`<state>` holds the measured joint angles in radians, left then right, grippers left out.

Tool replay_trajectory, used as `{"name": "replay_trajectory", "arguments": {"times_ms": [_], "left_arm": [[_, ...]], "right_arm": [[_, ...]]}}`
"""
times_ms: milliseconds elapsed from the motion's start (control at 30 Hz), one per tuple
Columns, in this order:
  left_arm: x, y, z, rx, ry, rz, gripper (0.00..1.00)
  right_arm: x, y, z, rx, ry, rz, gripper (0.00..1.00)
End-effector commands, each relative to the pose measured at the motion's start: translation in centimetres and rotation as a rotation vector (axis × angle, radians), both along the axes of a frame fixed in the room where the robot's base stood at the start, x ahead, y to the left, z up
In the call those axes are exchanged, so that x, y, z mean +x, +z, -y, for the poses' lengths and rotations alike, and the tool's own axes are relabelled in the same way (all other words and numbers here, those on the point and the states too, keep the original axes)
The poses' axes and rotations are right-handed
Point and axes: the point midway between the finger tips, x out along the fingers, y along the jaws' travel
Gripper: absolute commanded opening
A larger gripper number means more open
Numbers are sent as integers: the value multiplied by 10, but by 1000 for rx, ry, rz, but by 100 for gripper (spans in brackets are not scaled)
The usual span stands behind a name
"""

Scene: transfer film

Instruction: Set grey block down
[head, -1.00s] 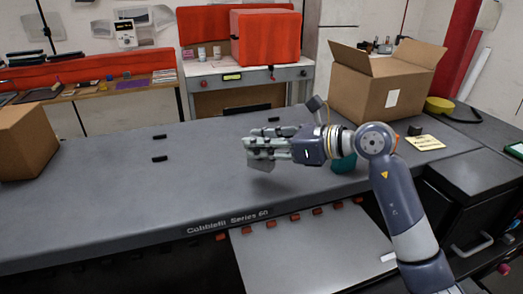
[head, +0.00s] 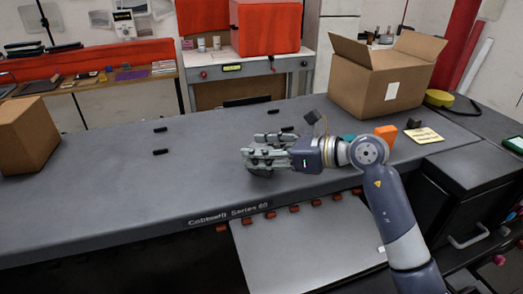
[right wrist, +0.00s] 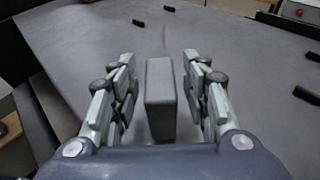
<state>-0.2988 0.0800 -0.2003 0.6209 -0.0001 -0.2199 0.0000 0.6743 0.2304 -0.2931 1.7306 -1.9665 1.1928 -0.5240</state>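The grey block (right wrist: 161,100) stands upright on the dark grey tabletop between the two fingers of my right gripper (right wrist: 158,75) in the right wrist view. A gap shows between the block and the fingers on either side, so the gripper is open around it. In the head view my right gripper (head: 258,154) is low over the middle of the table, fingers pointing left. The block is hard to make out there among the fingers. My left gripper is not in view.
An open cardboard box (head: 378,82) stands at the back right. An orange block (head: 386,132) and a yellow note (head: 424,136) lie near my right arm. A closed cardboard box (head: 26,134) is at the left.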

Motion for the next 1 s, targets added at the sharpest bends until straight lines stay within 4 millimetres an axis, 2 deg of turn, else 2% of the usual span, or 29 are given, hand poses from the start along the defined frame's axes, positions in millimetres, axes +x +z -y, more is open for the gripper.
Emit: {"name": "replay_trajectory", "arguments": {"times_ms": [267,367,700,833,1000], "left_arm": [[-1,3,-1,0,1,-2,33],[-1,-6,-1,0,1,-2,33],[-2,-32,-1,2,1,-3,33],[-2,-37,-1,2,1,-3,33],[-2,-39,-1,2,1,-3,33]], "right_arm": [[0,4,2,0,-1,0,43],[-6,5,16,-3,-4,4,43],[-37,25,75,-4,-4,4,43],[-46,32,91,-3,-1,1,43],[-51,37,101,-1,-1,1,43]]}}
